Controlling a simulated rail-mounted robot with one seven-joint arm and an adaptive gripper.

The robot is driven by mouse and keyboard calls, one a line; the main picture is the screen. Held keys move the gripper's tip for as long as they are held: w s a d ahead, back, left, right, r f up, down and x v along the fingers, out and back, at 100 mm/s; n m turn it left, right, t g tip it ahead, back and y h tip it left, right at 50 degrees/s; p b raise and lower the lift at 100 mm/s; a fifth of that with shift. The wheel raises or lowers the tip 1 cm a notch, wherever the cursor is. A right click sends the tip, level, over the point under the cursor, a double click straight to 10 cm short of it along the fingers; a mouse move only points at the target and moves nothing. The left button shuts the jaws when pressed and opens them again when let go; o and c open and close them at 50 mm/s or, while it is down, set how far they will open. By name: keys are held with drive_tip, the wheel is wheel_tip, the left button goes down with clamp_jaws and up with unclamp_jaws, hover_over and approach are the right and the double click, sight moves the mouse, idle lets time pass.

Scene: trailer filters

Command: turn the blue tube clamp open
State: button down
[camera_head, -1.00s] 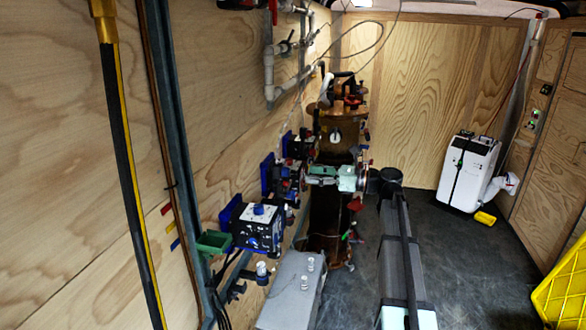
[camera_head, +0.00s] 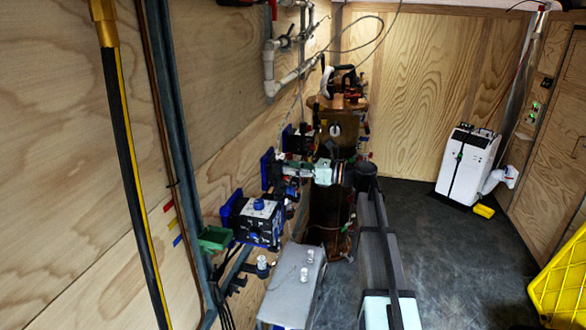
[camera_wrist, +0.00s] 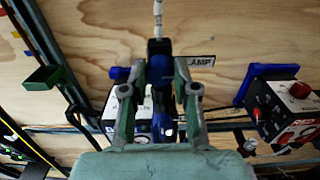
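The blue tube clamp (camera_wrist: 161,70) shows in the wrist view, on the plywood wall below a white tube. A label with the letters "LAMP" (camera_wrist: 200,62) is beside it, partly covered by a finger. My gripper (camera_wrist: 160,66) has its two fingers apart, one on each side of the clamp's blue part. I cannot tell whether they touch it. The lower part of the clamp is partly hidden between the fingers. In the head view my gripper (camera_head: 296,166) is small and close to the left wall, and the clamp cannot be made out there.
A box with a blue knob (camera_head: 258,208) is mounted on the left wall, beside a green bin (camera_head: 214,238). A red-knobbed box (camera_wrist: 292,104) is to the right in the wrist view. A grey bench (camera_head: 291,288) stands below. The floor (camera_head: 455,265) at right is open.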

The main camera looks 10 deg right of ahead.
drive_tip(key=shift+n, duration=0.3)
drive_tip(key=n+b, duration=0.3)
drive_tip(key=shift+f, duration=0.2)
drive_tip(key=n+b, duration=0.5)
drive_tip(key=shift+n, duration=0.3)
drive_tip(key=n+b, duration=0.5)
drive_tip(key=shift+f, duration=0.1)
drive_tip(key=shift+s+n+b, duration=0.1)
drive_tip(key=shift+n+b, duration=1.7)
drive_tip(key=shift+n, duration=0.1)
drive_tip(key=shift+r, duration=0.2)
drive_tip(key=c, duration=0.9)
unclamp_jaws()
drive_tip(key=shift+a, duration=0.1)
drive_tip(key=shift+o, duration=0.2)
